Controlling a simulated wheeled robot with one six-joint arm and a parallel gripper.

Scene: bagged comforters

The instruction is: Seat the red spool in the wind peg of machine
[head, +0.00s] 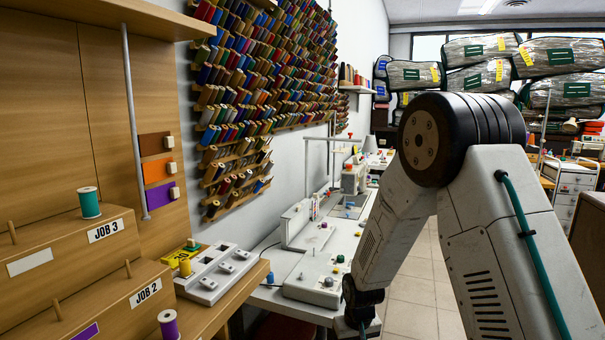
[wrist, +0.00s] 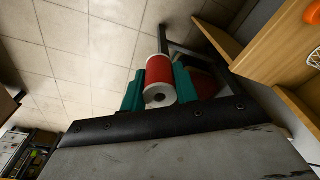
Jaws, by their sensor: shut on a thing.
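The red spool (wrist: 159,72) with white end flanges shows in the wrist view, one end facing the camera. My gripper (wrist: 158,87) is shut on it, with a teal finger pad on each side. The spool is held over the tiled floor, away from any machine. In the head view my arm reaches down past the lower edge, so the gripper and spool do not show there. A white machine (head: 316,283) with several small coloured knobs stands on the white worktable at the middle. I cannot tell which part is its wind peg.
A teal spool (head: 89,203) stands on the JOB 3 step and a purple spool (head: 168,324) below. Floor tiles (head: 408,262) are clear on the right.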

